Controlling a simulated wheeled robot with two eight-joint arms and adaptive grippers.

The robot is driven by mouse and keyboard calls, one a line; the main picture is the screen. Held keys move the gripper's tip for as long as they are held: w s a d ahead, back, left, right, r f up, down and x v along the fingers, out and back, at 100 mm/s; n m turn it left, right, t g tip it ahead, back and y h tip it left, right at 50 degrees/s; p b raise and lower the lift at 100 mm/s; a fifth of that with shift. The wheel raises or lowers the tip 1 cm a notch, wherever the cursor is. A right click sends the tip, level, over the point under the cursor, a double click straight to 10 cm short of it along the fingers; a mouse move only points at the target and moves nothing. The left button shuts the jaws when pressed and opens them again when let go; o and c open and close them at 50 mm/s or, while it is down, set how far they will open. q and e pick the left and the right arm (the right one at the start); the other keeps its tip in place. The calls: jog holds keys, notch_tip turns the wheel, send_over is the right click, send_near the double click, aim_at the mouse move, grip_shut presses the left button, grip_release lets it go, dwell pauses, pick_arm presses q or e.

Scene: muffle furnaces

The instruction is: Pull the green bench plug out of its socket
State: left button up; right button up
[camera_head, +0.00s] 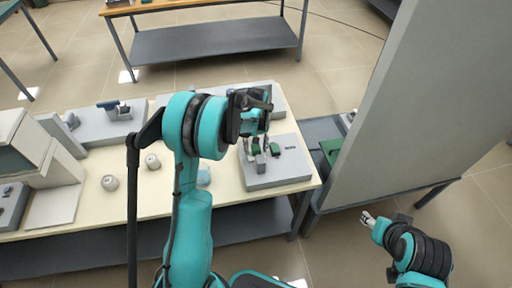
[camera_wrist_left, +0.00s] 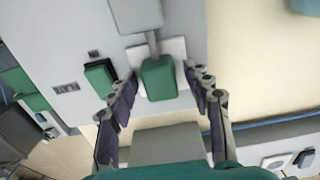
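The green plug (camera_wrist_left: 158,78) sits at a white socket plate (camera_wrist_left: 176,48) on a grey bench unit, with a grey cord running from it to a grey block (camera_wrist_left: 135,14). In the head view the plug (camera_head: 255,150) shows small between the fingers. My left gripper (camera_wrist_left: 161,76) is open, one finger on each side of the plug, with narrow gaps visible. In the head view the left gripper (camera_head: 254,146) reaches down over the grey unit (camera_head: 285,173). My right gripper (camera_head: 368,217) hangs low at the right, away from the bench; its fingers are too small to judge.
A second green part (camera_wrist_left: 100,77) lies close beside the plug. A cream bench top (camera_head: 130,195) carries two small round pots and a furnace (camera_head: 50,150) at left. A large grey panel (camera_head: 430,100) stands at right.

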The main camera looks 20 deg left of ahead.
aim_at(256, 146)
pick_arm(q)
grip_shut()
notch_tip(256, 146, up, 4)
jog(key=shift+r+p, duration=0.1)
jog(key=shift+p, duration=1.05)
jog(key=shift+w+f, duration=0.1)
jog(key=shift+f, duration=0.1)
jog(key=shift+o, duration=1.2)
grip_release()
notch_tip(256, 146, up, 12)
